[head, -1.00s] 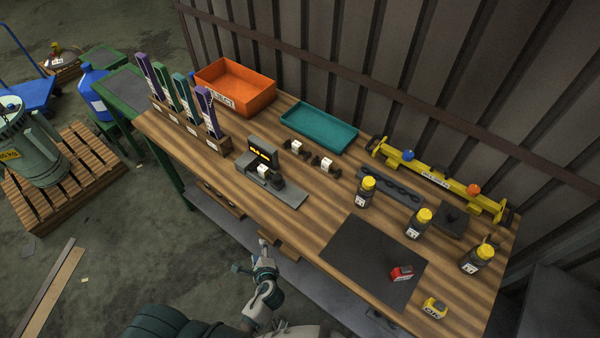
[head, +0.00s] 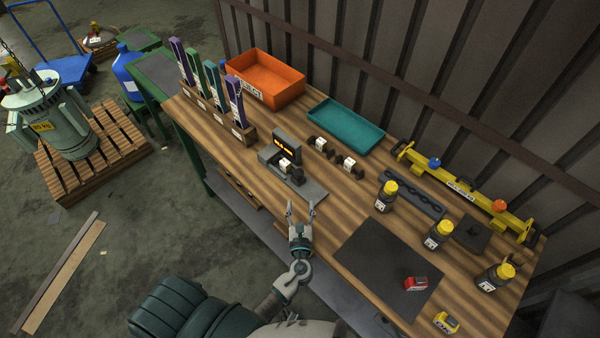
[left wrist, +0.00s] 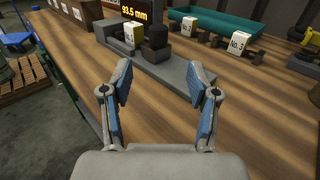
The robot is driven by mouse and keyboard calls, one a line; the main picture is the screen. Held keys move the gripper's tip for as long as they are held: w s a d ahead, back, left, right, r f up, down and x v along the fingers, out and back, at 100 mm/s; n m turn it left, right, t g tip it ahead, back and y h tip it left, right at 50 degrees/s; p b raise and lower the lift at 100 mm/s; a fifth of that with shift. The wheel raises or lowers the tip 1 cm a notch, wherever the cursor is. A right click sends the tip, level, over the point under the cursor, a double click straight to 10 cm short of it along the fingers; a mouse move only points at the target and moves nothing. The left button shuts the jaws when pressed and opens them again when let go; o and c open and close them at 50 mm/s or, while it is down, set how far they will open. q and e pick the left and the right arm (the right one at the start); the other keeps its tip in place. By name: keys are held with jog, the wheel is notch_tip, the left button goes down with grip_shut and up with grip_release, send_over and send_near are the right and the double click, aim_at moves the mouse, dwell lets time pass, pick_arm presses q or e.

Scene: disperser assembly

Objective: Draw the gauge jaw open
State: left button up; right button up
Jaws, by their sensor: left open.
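The gauge (head: 291,166) stands on the wooden bench, a grey base with an upright block and a lit orange display. In the left wrist view the gauge base (left wrist: 180,72) lies ahead, and its display (left wrist: 134,12) reads 93.5 mm. A white-labelled piece (left wrist: 133,36) sits between the upright and a dark block, seemingly the jaw (left wrist: 156,41). My left gripper (head: 301,205) is open and empty at the bench's front edge, short of the gauge. It also shows in the left wrist view (left wrist: 162,85), fingers spread, apart from the gauge. My right gripper is not in view.
Two labelled dark pieces (head: 322,145) stand behind the gauge, before a teal tray (head: 345,128). An orange bin (head: 265,80) and a rack of upright coloured strips (head: 218,118) stand left. A dark mat (head: 385,262) and several yellow-capped bottles (head: 438,234) lie right.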

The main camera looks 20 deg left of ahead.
aim_at(300, 177)
pick_arm(q)
jog(key=x, duration=1.4)
jog(key=shift+a+f, duration=0.1)
grip_shut()
jog(key=shift+s+d+p, duration=0.15)
jog(key=shift+s+d, duration=0.15)
jog(key=shift+d, duration=0.65)
jog(key=shift+s+d+p, duration=0.2)
jog(key=shift+s+d, duration=0.15)
jog(key=shift+d, duration=0.55)
jog(key=shift+s+d+p, duration=0.15)
jog(key=shift+s+d, duration=0.15)
jog(key=shift+d, duration=0.65)
